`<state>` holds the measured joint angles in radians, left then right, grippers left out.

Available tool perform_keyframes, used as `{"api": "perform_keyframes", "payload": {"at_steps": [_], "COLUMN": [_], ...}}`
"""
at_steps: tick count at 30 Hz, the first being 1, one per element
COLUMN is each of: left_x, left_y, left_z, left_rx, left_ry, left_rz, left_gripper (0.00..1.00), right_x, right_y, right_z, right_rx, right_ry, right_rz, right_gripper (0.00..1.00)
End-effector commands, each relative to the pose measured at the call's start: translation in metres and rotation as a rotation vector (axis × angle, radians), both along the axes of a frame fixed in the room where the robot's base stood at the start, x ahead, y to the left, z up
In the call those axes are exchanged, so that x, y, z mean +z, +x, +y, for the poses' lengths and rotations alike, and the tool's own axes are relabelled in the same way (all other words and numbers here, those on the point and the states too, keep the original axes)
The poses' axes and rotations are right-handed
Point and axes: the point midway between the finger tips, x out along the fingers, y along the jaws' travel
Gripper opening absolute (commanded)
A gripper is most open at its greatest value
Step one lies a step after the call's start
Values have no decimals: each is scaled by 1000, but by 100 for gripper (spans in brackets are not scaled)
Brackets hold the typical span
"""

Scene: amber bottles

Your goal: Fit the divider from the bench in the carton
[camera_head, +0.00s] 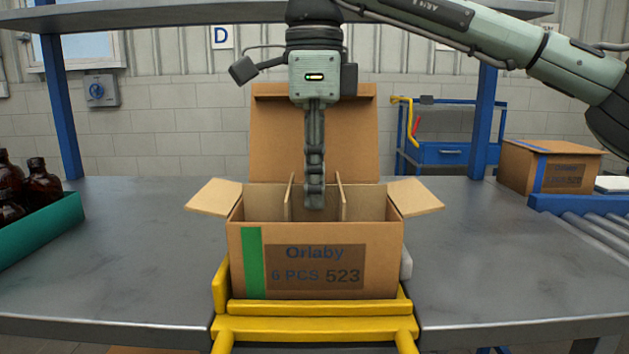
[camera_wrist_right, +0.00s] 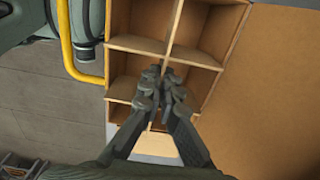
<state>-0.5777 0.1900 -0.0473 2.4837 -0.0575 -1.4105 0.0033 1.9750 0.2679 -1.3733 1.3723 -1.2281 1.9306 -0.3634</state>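The open carton (camera_head: 252,272), labelled Orlaby 6 PCS 523 with a green stripe, stands upright at the bench's front edge with its flaps spread and its lid raised behind. The cardboard divider (camera_head: 342,196) is inside the carton's walls; the right wrist view shows its crossing panels (camera_wrist_right: 138,46) forming cells. I cannot tell whether it rests on the carton's floor. My right gripper (camera_head: 314,206) points straight down into the carton. Its fingertips (camera_wrist_right: 164,88) are nearly together around the divider's middle panel. My left gripper is not in view.
A yellow frame (camera_head: 312,307) holds the carton at the front. A green tray (camera_head: 45,230) with several amber bottles (camera_head: 40,187) stands at the left. A closed carton (camera_head: 520,168) and a roller conveyor (camera_head: 590,228) are at the right. The bench (camera_head: 140,245) is clear on both sides.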

Motion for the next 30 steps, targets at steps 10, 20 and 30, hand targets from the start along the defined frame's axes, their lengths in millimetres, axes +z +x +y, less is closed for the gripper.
{"api": "perform_keyframes", "payload": {"at_steps": [10, 20, 30], "left_x": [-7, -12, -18], "left_y": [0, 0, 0], "left_z": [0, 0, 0], "left_rx": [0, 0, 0], "left_ry": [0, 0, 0], "left_rz": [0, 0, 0], "left_gripper": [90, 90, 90], "right_x": [-11, -21, -31], "right_y": [0, 0, 0], "right_z": [0, 0, 0], "right_rx": [0, -1, -1], "right_ry": [1, 1, 1], "right_rz": [0, 0, 0], "right_gripper": [0, 0, 0]}}
